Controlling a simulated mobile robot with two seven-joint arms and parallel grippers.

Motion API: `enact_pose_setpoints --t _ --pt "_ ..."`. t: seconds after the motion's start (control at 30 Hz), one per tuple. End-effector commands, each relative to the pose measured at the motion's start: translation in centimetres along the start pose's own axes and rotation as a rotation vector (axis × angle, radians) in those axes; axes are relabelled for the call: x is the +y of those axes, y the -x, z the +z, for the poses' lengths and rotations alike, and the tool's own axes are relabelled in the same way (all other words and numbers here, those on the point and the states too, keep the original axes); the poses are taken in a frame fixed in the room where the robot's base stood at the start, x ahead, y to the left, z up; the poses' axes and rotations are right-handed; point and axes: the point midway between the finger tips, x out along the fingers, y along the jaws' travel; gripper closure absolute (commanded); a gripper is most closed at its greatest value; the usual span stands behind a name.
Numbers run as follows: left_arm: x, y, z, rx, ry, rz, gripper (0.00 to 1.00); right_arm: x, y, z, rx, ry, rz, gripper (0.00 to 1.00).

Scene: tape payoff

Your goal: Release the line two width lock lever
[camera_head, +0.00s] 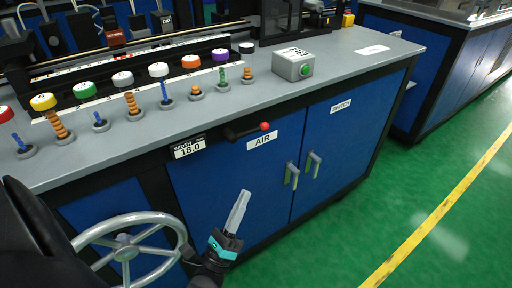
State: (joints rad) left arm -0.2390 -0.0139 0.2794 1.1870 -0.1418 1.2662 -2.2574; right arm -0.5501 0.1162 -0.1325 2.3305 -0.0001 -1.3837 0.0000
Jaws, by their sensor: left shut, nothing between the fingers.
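A black lever (240,132) with a red knob (265,127) at its right end sticks out from the front edge of the bench, just right of a WIDTH 18.0 display (189,147). It lies about level. I take it for the width lock lever, though no label on it can be read. My left gripper (241,198) is in front of the blue cabinet, below the lever and apart from it. Its grey fingers are together, point up and hold nothing. My right gripper is not in view.
A grey handwheel (180,232) is left of my left gripper. Cabinet doors labelled AIR (262,141) and SWITCH have grey handles. A box with a green button (293,64) and several coloured knobs sit on the bench top (350,60). Green floor (440,190) is clear at right.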

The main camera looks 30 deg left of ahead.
Motion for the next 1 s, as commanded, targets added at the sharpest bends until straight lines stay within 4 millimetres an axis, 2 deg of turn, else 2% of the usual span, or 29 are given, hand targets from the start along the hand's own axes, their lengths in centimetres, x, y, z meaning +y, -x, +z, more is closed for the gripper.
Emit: enact_pose_setpoints --t 0.17,0.27,0.7,0.8,1.0 --pt "0.0 -0.3 0.0 0.001 0.002 0.001 1.00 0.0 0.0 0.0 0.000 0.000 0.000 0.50" --pt "0.0 -1.2 0.0 0.000 0.003 -0.001 1.00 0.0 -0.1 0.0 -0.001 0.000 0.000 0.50" --pt "0.0 -10.1 -0.1 0.000 0.003 -0.003 1.00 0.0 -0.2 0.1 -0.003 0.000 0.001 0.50" --pt "0.0 -11.2 1.1 0.003 0.001 -0.002 1.00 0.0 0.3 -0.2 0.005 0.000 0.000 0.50" --pt "0.1 -12.5 2.4 0.004 0.002 0.001 1.00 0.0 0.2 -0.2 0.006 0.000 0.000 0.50"
